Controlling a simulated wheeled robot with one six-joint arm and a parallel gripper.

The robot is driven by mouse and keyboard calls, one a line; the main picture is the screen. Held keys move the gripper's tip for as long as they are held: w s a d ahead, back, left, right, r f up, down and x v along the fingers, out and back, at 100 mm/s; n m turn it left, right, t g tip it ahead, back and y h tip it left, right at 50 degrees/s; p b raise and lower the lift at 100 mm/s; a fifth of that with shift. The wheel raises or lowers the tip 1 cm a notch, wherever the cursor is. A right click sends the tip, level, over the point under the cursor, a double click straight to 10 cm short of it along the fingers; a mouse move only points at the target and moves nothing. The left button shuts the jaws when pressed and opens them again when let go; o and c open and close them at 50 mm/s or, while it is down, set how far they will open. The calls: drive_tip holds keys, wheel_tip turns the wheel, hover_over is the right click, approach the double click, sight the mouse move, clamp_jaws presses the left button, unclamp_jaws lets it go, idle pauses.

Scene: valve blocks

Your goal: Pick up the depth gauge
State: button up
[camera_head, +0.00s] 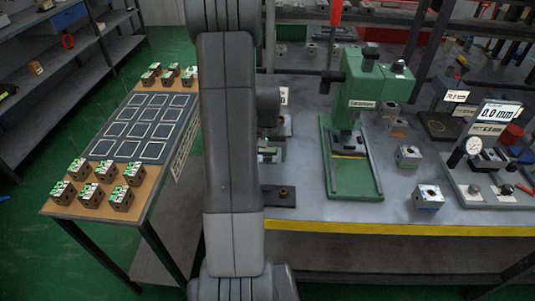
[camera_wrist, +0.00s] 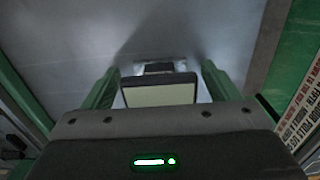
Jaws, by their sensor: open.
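In the wrist view my gripper (camera_wrist: 160,69) is open, its two green fingers apart. Between them is a dark-edged piece with a pale flat face (camera_wrist: 160,94), which looks like the depth gauge's display. A small dark metallic block (camera_wrist: 158,67) shows just beyond it, on or close to a grey surface. I cannot tell whether the fingers touch the piece. In the head view my arm hides the gripper and most of what is at the bench's left end.
A green press (camera_head: 352,180) stands on the grey bench (camera_head: 390,210). Metal blocks (camera_head: 428,197) sit right of it. A dial gauge (camera_head: 473,145) and a 0.0 mm display (camera_head: 499,113) stand far right. A side table (camera_head: 146,192) at left holds several valve blocks.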

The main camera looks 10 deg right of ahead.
drive_tip(key=c, duration=1.1)
drive_tip(key=shift+c, duration=0.2)
